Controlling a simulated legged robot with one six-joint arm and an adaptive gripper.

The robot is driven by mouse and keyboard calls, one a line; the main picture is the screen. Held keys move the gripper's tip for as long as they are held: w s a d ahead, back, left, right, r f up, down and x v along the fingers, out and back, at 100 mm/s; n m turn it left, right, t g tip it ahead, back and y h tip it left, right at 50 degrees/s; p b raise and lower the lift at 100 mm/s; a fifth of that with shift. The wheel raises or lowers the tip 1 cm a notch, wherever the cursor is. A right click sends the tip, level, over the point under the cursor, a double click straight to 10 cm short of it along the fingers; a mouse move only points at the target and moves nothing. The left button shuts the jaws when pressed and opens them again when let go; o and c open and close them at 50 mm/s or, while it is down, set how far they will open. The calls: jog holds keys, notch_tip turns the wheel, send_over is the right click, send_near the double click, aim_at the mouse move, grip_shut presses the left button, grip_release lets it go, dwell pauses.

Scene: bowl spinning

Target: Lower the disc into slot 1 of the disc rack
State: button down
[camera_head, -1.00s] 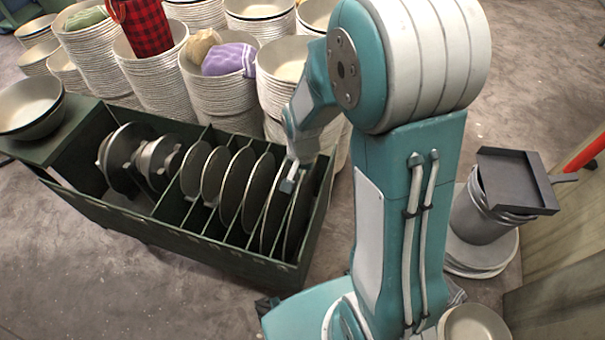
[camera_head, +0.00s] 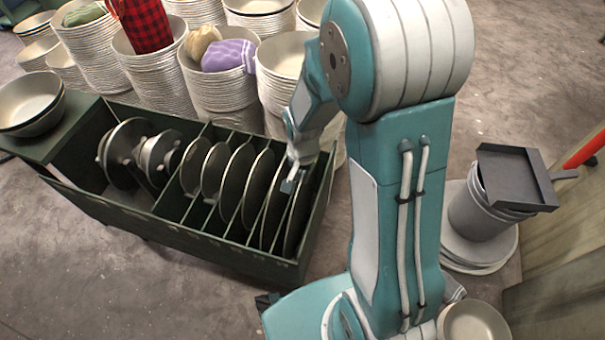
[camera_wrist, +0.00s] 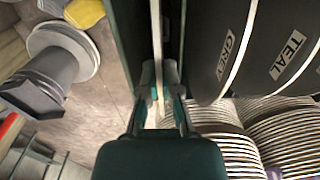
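The dark green disc rack (camera_head: 165,222) stands on the floor at left centre in the head view. Several dark grey discs stand on edge in its slots. My gripper (camera_head: 291,183) is at the rack's right end, over the rightmost disc (camera_head: 297,222). In the wrist view my gripper (camera_wrist: 160,98) has its fingers on both sides of the pale rim of a disc (camera_wrist: 156,40), seen edge-on. That disc stands upright between the rack's dark end wall (camera_wrist: 128,40) and the neighbouring disc marked GREY (camera_wrist: 222,60). Its lower edge and the slot's bottom are hidden.
Stacks of bowls (camera_head: 215,95) crowd behind the rack. A disc marked TEAL (camera_wrist: 285,55) stands beyond the GREY one. A bucket with a dark tray on top (camera_head: 515,175) stands at right. The floor in front of the rack is clear.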

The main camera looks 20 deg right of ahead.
jog(key=shift+f, duration=0.55)
jog(key=c, duration=0.7)
grip_release()
notch_tip(320, 180, up, 12)
jog(key=shift+a+f, duration=0.1)
dwell(0.6)
jog(key=s+r+n+t, duration=0.2)
jog(key=s+r, duration=0.2)
jog(key=r, duration=0.1)
jog(key=s+r+n+t, duration=0.1)
jog(key=s+r+n, duration=0.1)
jog(key=s+r, duration=0.2)
jog(key=s+r+n+t, duration=0.2)
jog(key=s+r+n, duration=0.1)
jog(key=s+r, duration=0.2)
jog(key=shift+s+r+t, duration=0.3)
jog(key=shift+s, duration=0.2)
